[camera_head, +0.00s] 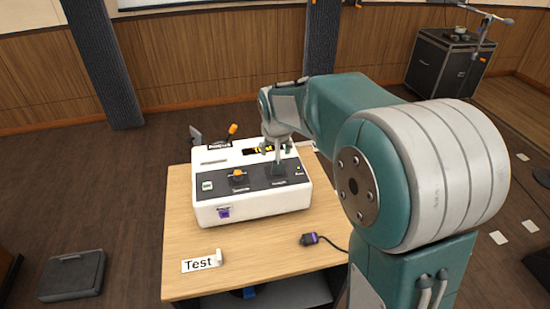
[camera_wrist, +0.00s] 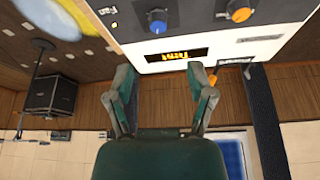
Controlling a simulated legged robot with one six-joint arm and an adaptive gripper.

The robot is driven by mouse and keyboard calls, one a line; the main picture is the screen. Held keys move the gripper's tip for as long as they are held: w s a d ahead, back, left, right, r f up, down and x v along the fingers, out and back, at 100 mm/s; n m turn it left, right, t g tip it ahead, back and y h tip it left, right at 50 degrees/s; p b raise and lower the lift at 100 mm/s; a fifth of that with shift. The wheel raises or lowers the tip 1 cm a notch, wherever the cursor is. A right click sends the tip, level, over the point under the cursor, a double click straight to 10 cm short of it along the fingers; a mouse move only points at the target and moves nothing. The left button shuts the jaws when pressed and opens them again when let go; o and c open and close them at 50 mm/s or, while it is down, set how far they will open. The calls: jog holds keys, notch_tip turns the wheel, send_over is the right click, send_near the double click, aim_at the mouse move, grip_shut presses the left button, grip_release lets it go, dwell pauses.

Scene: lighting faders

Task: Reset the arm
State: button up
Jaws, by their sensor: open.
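A white control console (camera_head: 260,211) with a dark front panel stands on a wooden table. An orange-tipped lever (camera_head: 232,129) stands at its back, and an orange knob (camera_head: 238,174) sits on the panel. My gripper (camera_head: 278,147) hangs over the console's right half and hides part of it. In the wrist view my gripper (camera_wrist: 162,78) has its two fingers spread with nothing between them. Beyond the fingertips are an orange lit display (camera_wrist: 178,55), a blue knob (camera_wrist: 157,20) and an orange knob (camera_wrist: 240,13). Whether the gripper touches the console cannot be told.
On the wooden table (camera_head: 183,233), a "Test" card (camera_head: 200,264) lies front left and a dark corded plug (camera_head: 311,239) front right. A black case (camera_head: 447,65) stands at the back right. A dark flat box (camera_head: 72,275) lies on the floor at left.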

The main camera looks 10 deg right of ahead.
jog(key=shift+s+r, duration=0.3)
jog(key=shift+r, duration=0.35)
jog(key=s+r+n, duration=0.1)
jog(key=s+r, duration=0.1)
jog(key=s, duration=1.2)
jog(key=s+r+t, duration=0.1)
jog(key=s+r, duration=0.1)
jog(key=s, duration=1.2)
jog(key=shift+s+d+r+n+y, duration=0.25)
jog(key=shift+d+n+y, duration=0.05)
jog(key=shift+d+n, duration=0.1)
